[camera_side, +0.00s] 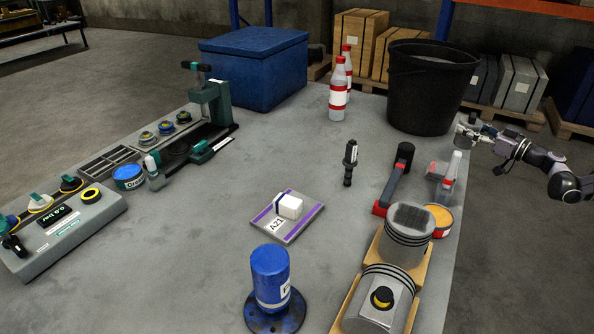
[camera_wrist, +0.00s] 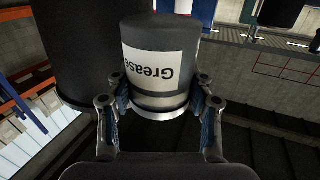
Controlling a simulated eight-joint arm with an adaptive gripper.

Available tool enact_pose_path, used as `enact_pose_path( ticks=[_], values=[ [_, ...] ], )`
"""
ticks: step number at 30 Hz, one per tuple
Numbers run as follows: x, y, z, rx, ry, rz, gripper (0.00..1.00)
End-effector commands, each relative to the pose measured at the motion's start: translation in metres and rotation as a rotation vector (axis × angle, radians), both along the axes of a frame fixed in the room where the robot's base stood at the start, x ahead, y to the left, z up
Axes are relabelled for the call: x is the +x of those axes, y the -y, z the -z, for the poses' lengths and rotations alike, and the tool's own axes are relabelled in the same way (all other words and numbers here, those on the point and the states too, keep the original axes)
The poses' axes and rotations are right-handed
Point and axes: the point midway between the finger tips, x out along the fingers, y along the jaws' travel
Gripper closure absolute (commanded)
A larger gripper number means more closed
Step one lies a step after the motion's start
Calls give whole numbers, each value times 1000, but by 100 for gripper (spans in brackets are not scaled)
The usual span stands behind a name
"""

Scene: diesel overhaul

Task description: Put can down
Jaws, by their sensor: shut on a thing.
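A grey grease can (camera_wrist: 160,62) with a white "Grease" label, upside down in the picture, fills the middle of the wrist view. My gripper (camera_wrist: 160,108) is shut on it, with one finger on each side of its lower part in the picture. In the side view, my gripper (camera_side: 474,130) is at the far right edge of the grey table (camera_side: 225,205), just right of the black bucket. The can is small there and partly hidden by the fingers. I cannot tell its height above the table.
A black bucket (camera_side: 425,90) stands close by and shows in the wrist view (camera_wrist: 75,55). A spray bottle (camera_side: 448,178), a red-and-black tool (camera_side: 396,180), an orange-topped tin (camera_side: 438,219) and pistons (camera_side: 407,234) line the right side. The table's middle has free room.

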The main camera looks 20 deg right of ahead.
Motion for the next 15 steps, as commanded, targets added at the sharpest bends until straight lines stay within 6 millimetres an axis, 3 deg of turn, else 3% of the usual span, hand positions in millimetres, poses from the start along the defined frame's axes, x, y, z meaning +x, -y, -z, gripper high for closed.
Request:
enact_pose_path(
  ticks=[6, 15],
  values=[
    [26, -25, 21, 1, 1, -2, 86],
    [33, -31, 37, 0, 1, 0, 86]
  ],
)
